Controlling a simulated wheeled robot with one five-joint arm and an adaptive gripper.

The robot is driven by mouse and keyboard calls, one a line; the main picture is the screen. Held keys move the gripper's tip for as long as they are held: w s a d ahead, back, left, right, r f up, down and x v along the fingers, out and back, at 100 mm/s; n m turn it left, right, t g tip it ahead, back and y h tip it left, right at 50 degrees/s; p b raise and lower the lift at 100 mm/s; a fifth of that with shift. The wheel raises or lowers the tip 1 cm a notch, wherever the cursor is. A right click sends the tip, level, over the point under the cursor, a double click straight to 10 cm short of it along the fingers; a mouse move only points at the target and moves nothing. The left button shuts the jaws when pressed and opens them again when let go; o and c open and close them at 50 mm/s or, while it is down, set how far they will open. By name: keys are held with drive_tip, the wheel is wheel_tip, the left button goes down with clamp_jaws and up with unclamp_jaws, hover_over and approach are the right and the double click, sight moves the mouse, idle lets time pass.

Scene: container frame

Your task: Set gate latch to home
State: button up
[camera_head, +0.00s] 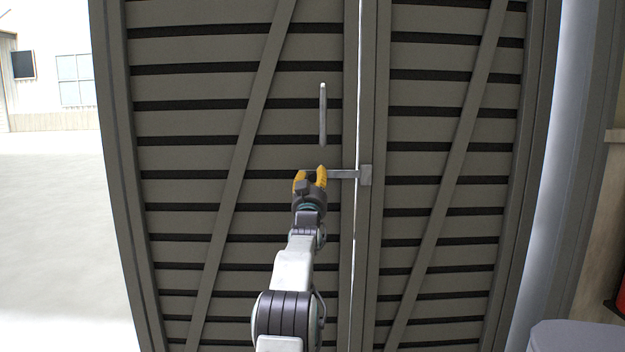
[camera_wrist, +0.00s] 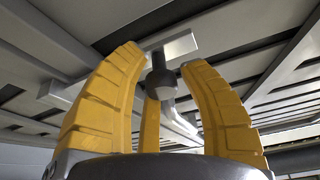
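The gate latch is a grey horizontal bar (camera_head: 343,174) on the left door leaf. Its right end reaches across the gap to the catch (camera_head: 365,175) on the right leaf. My gripper (camera_head: 311,174) is at the bar's left end and hides part of it. In the wrist view, a grey round knob (camera_wrist: 166,81) stands between the yellow fingers of my gripper (camera_wrist: 163,62). The fingers are spread around the knob, with gaps visible at its sides; I see no firm grip on it.
A vertical grey handle (camera_head: 323,114) is fixed on the left leaf just above my gripper. The slatted left door leaf (camera_head: 190,125) and right door leaf (camera_head: 450,125) stand closed side by side. A grey object (camera_head: 577,336) is at the lower right. Open ground lies at the left.

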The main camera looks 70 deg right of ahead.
drive_tip(key=o, duration=0.3)
drive_tip(key=shift+a, duration=0.15)
drive_tip(key=v, duration=1.1)
drive_tip(key=shift+a+f, duration=0.2)
drive_tip(key=shift+a, duration=0.1)
idle(0.3)
idle(0.4)
idle(0.4)
